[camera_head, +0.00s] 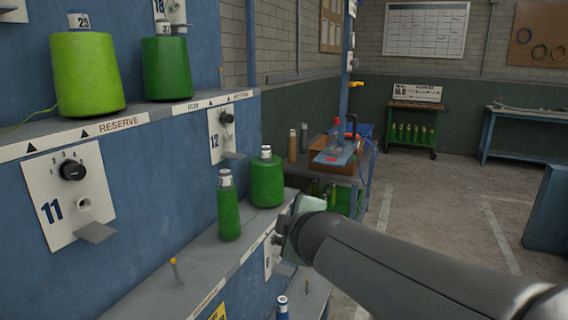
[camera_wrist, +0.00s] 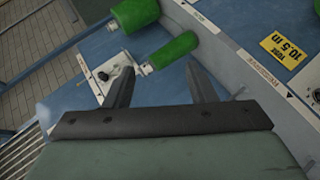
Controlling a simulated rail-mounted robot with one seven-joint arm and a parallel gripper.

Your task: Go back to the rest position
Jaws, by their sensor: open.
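My gripper (camera_wrist: 158,88) shows in the wrist view with its two dark fingers spread apart and nothing between them. A slim green spool (camera_wrist: 172,51) lies in view just beyond the fingertips, apart from them as far as I can tell. In the head view my grey arm reaches in from the lower right and ends beside the blue rack; the fingers are hidden there. The slim green spool (camera_head: 229,208) and a wider green spool (camera_head: 266,181) stand upright on the lower shelf, left of my arm's end.
A large lime spool (camera_head: 87,72) and a green spool (camera_head: 167,67) stand on the reserve shelf (camera_head: 142,118). Plate 11 (camera_head: 66,195) has a knob. A bare peg (camera_head: 175,273) is on the lower shelf. A cluttered cart (camera_head: 338,168) stands behind. Floor (camera_head: 450,215) at right is open.

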